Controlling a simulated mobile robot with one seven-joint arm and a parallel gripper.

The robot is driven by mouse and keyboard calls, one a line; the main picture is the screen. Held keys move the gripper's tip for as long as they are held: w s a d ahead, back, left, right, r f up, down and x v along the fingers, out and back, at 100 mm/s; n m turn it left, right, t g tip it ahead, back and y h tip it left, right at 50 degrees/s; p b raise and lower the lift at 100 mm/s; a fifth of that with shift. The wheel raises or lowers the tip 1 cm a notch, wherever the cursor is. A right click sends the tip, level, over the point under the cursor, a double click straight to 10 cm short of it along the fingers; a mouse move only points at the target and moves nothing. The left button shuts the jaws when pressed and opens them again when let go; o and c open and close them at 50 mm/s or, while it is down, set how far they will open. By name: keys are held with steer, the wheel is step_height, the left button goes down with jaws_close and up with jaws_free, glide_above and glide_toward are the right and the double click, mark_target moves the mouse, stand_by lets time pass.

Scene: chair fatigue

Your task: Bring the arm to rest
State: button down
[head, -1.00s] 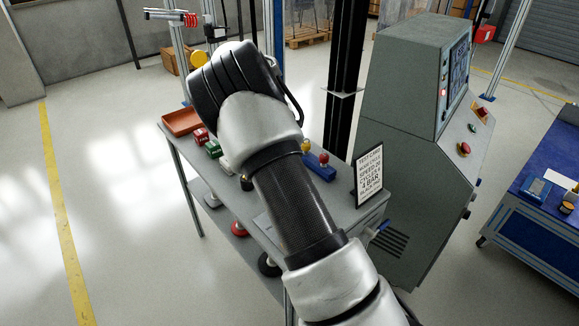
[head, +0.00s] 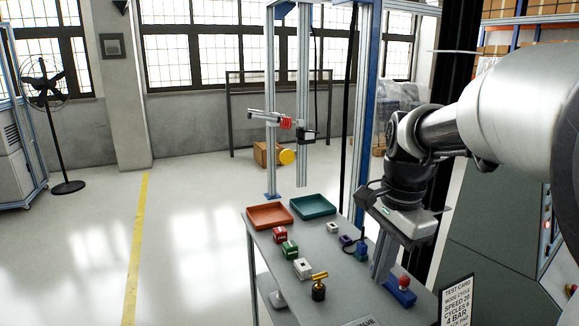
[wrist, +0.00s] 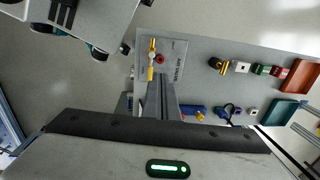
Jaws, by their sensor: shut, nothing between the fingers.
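My arm (head: 455,130) reaches in from the right of the head view and bends down at the wrist. My gripper (head: 380,278) points down over the right part of the grey table (head: 335,285). Its fingers are together with nothing between them. In the wrist view my gripper (wrist: 162,78) shows as a narrow shut pair over the table top. I cannot tell its exact height above the table.
An orange tray (head: 270,216) and a teal tray (head: 312,207) lie at the table's far end. Red (head: 280,235), green (head: 289,250) and white (head: 303,268) blocks, a brass-topped piece (head: 319,287) and a test card (head: 457,301) stand nearer. Open floor (head: 190,260) lies left.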

steer(key=s+a+n+t, duration=0.3)
steer(key=s+n+t, duration=0.2)
steer(key=s+n, duration=0.95)
step_height(320, 180, up, 14)
steer(key=p, duration=1.3)
steer(key=shift+r+m+h, duration=0.25)
steer(key=shift+m+h, duration=0.05)
steer(key=shift+m, duration=0.05)
steer(key=shift+w, duration=0.1)
steer(key=shift+d, duration=0.1)
